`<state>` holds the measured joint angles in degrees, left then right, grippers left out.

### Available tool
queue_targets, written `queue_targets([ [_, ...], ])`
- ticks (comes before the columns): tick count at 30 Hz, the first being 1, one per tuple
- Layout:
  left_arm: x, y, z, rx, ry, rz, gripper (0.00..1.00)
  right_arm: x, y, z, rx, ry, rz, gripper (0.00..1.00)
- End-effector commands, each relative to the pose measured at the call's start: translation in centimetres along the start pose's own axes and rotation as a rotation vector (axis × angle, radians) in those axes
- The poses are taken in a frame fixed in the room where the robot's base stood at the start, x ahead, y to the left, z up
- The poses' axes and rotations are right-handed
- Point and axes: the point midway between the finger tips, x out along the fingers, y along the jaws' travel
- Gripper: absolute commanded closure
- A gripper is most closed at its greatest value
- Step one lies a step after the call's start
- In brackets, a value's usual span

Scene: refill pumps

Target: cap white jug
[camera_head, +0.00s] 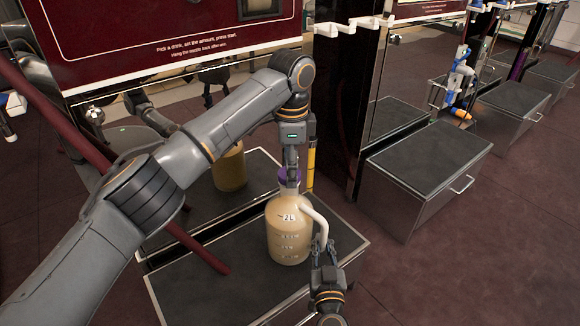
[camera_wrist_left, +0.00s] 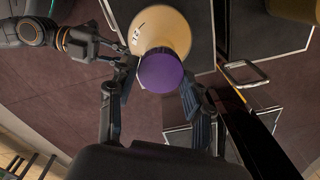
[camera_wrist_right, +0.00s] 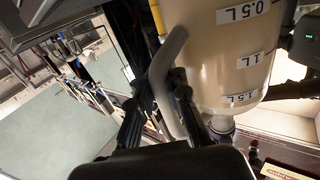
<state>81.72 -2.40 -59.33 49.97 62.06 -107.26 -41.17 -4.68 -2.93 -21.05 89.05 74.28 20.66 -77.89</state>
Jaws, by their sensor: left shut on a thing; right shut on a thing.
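The white jug (camera_head: 287,238), cream-coloured with volume marks and a pale side handle (camera_head: 318,219), appears upright over the dark platform in the head view. My right gripper (camera_head: 323,248) is shut on the handle, which also shows between its fingers in the right wrist view (camera_wrist_right: 166,85). My left gripper (camera_head: 291,166) points down from above and is shut on the purple cap (camera_head: 289,177). The cap is at the jug's mouth, and in the left wrist view the cap (camera_wrist_left: 160,71) covers the neck. I cannot tell whether it is seated or only touching.
The dark platform (camera_head: 215,290) under the jug has a pale rim. A maroon pump panel (camera_head: 170,35) stands behind. A yellowish container (camera_head: 230,168) shows behind my left arm. A yellow post (camera_head: 311,160) is close to the left gripper. Another metal box (camera_head: 425,165) stands right; open floor lies at lower right.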

Motion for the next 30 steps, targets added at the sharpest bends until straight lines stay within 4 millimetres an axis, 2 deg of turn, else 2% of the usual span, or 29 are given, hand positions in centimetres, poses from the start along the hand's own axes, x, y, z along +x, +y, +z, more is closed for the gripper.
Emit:
queue_targets([
  [1, 0.2, 0.0, 0.2, 0.083, -0.003, 0.0, 0.88, 0.0, 0.5, 0.2, -0.004, -0.002, 0.011, 1.0],
  [7, 0.2, 0.0, 0.2, 0.417, -0.002, 0.0, 0.88, 0.0, 0.5, 0.2, -0.004, -0.002, 0.011, 1.0],
  [12, 0.2, 0.0, 0.2, 0.427, -0.002, 0.0, 0.88, 0.0, 0.5, 0.2, -0.004, -0.002, 0.011, 1.0],
  [13, 0.2, 0.0, 0.2, 0.427, -0.002, 0.0, 0.44, 0.0, 0.5, 0.2, -0.004, -0.002, 0.011, 1.0],
  [16, 0.2, 0.0, 0.2, 0.427, -0.002, -0.001, 0.24, 0.0, 0.5, 0.2, -0.005, -0.002, 0.01, 1.0],
  [26, 0.0, 0.1, 0.1, 0.428, 0.001, -0.003, 0.24, 0.0, 0.4, 0.2, -0.006, -0.002, 0.009, 1.0],
  [30, -1.2, 0.0, 0.0, 0.428, 0.001, -0.005, 0.24, 0.0, 0.4, 0.2, -0.006, -0.003, 0.008, 1.0],
])
